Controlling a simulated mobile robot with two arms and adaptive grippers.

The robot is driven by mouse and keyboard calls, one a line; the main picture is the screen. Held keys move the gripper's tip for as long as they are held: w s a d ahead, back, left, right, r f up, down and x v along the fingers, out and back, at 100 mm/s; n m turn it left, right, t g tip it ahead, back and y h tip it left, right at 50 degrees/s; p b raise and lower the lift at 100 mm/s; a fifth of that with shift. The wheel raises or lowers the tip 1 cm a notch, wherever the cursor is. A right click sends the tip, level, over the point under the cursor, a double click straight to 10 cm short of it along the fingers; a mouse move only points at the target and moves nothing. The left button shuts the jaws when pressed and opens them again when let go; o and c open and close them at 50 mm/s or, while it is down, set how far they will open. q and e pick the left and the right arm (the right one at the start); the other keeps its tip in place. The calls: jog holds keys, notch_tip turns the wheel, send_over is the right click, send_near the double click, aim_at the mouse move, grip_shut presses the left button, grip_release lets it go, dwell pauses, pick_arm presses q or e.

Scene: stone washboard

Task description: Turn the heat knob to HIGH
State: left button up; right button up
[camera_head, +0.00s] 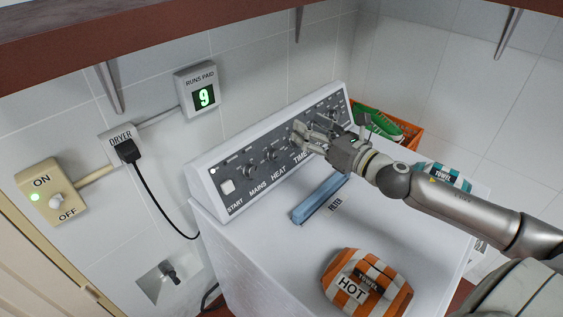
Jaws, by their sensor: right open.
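The heat knob (271,155) is a small dark knob on the dryer's slanted grey control panel, above the label HEAT. Its pointer and setting marks are too small to read. My right gripper (302,138) comes in from the right, open, with its fingers at the panel just right of the heat knob, above the label TIME. The fingers cover that part of the panel, and I cannot tell whether they touch it. The heat knob itself is in clear view, apart from the fingers. My left gripper is not in view.
The mains knob (248,172) and white start button (228,187) sit left of the heat knob. An orange crate (412,137) holds green shoes.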

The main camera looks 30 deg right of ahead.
jog(key=b, duration=1.5)
send_near(278, 156)
jog(key=p+x, duration=0.3)
jog(key=x, duration=0.3)
jog(key=shift+w+r, duration=0.1)
jog(key=shift+w, duration=0.3)
jog(key=shift+x, duration=1.05)
jog(key=shift+s, duration=0.1)
